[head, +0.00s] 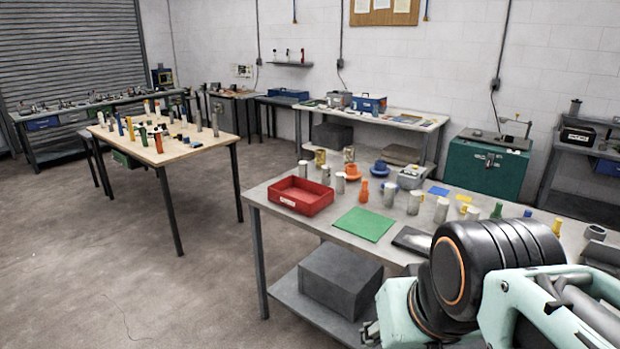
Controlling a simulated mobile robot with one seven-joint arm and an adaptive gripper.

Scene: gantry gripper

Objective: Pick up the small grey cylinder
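Several small grey cylinders stand upright on the near grey table (262,192). One grey cylinder (340,182) stands just right of a red tray (301,195), with another (326,174) behind it. More stand in the middle, such as one grey cylinder (389,194), a second (415,202) and a third (441,210). I cannot tell which one the task means. My arm fills the lower right and hides part of this table. My gripper's fingers do not show.
A green mat (363,224) and a dark flat block (411,240) lie at the table's front. An orange bottle-shaped piece (363,190) stands among the cylinders. A wooden-topped table (185,150) with many upright pieces stands at left. Open floor (220,280) lies between the tables.

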